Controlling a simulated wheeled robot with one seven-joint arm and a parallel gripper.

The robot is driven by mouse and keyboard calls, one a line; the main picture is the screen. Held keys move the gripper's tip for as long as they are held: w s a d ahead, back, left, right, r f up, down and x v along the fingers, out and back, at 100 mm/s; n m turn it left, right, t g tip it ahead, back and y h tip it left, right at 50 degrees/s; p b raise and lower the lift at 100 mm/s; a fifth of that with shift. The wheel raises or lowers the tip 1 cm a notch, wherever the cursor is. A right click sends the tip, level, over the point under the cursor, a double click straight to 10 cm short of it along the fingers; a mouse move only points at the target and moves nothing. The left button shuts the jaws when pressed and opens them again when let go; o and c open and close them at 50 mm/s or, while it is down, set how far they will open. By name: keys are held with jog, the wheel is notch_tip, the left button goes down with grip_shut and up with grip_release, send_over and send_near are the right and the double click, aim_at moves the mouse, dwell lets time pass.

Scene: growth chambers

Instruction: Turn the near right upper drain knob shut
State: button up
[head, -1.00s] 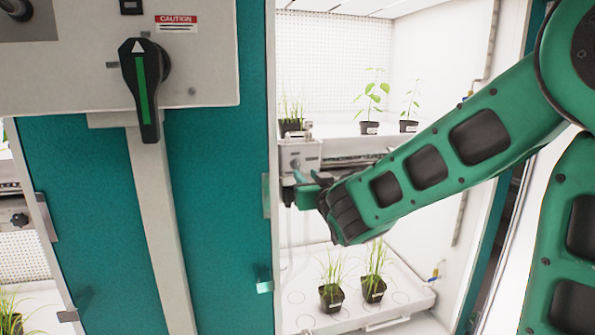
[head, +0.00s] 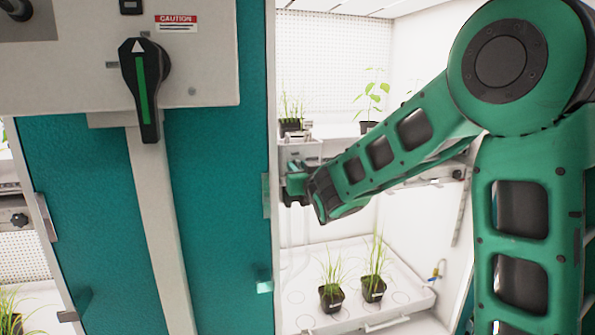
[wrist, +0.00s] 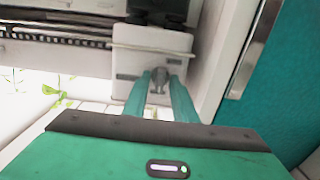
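In the wrist view a grey drain knob (wrist: 158,78) sits on the front of a white box (wrist: 124,65) under the upper shelf. My gripper (wrist: 163,84) has its two green fingers apart, one on each side of the knob. I cannot tell whether the fingertips touch it. In the head view my gripper (head: 293,184) is at the box (head: 300,150), just right of the teal chamber edge. The gripper and wrist hide the knob there.
The upper shelf holds potted seedlings (head: 368,127). A lower white tray (head: 395,312) holds two pots of grass (head: 332,298). A teal panel (head: 215,200) and a control box with a black-green switch (head: 145,88) stand left. My arm fills the right side.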

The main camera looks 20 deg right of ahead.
jog(key=shift+c, duration=0.6)
jog(key=shift+n, duration=0.3)
jog(key=n, duration=0.3)
jog(key=shift+n, duration=0.3)
jog(key=n, duration=0.4)
jog(key=shift+a+n, duration=0.1)
jog(key=shift+n, duration=0.2)
jog(key=shift+a+f+n, duration=0.1)
jog(key=shift+f+n, duration=0.05)
jog(key=shift+n, duration=2.15)
jog(key=shift+a+f+n, duration=0.1)
jog(key=shift+n, duration=2.2)
jog(key=shift+f, duration=0.1)
